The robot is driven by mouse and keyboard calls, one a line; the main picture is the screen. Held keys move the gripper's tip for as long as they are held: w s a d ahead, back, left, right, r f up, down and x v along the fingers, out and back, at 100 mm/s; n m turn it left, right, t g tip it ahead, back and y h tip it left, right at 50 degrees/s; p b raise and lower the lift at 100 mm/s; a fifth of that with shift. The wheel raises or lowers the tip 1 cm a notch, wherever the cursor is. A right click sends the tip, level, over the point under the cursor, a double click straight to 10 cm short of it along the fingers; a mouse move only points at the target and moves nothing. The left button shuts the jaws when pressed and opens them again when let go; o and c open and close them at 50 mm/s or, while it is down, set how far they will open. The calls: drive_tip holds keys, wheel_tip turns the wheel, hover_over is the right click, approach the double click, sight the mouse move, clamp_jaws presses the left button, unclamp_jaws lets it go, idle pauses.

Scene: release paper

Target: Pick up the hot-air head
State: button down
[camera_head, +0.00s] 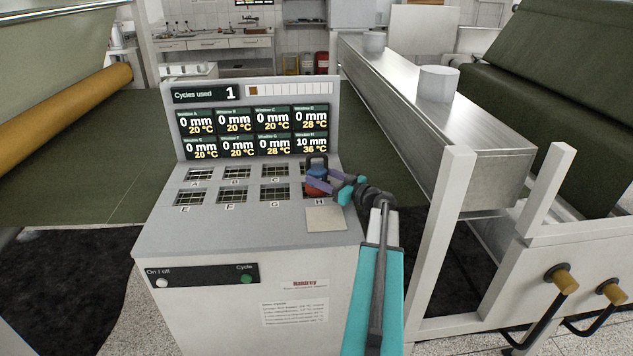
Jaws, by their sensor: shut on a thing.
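The hot-air head (317,164) is a small piece with a blue upper part with a loop handle and a red lower part. It is at the right end of the two rows of grilled windows on top of the white cabinet (250,229), around windows D and H. My gripper (316,184) reaches in from the right and is shut on the hot-air head. The purple fingers cover part of it. Whether its base touches the cabinet top is too small to tell. The label H shows just below it.
A display panel (252,134) stands behind the windows; its H field reads 10 mm, 36 °C. A beige square (325,220) lies in front of H. A long metal duct (440,115) and a white frame (447,240) stand close on the right.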

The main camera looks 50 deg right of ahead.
sight(322, 169)
drive_tip(key=shift+r, duration=0.25)
drive_tip(key=shift+r+b, duration=0.3)
drive_tip(key=shift+r, duration=1.35)
drive_tip(key=s+a, duration=0.3)
drive_tip(key=s, duration=0.1)
drive_tip(key=s+a+b, duration=0.1)
drive_tip(key=s+a, duration=0.2)
drive_tip(key=s, duration=0.1)
drive_tip(key=s+a+b, duration=0.1)
drive_tip(key=s+a, duration=0.3)
drive_tip(key=shift+r+p, duration=0.15)
drive_tip(key=shift+p, duration=0.45)
drive_tip(key=shift+w+d+p, duration=0.1)
drive_tip(key=shift+p, duration=0.25)
drive_tip(key=p, duration=0.6)
drive_tip(key=shift+s, duration=0.25)
drive_tip(key=a+p, duration=0.1)
drive_tip(key=p, duration=0.5)
drive_tip(key=shift+s+p, duration=0.4)
drive_tip(key=shift+s+a+f+p, duration=0.2)
drive_tip(key=shift+s+a+p, duration=0.15)
drive_tip(key=shift+p, duration=1.3)
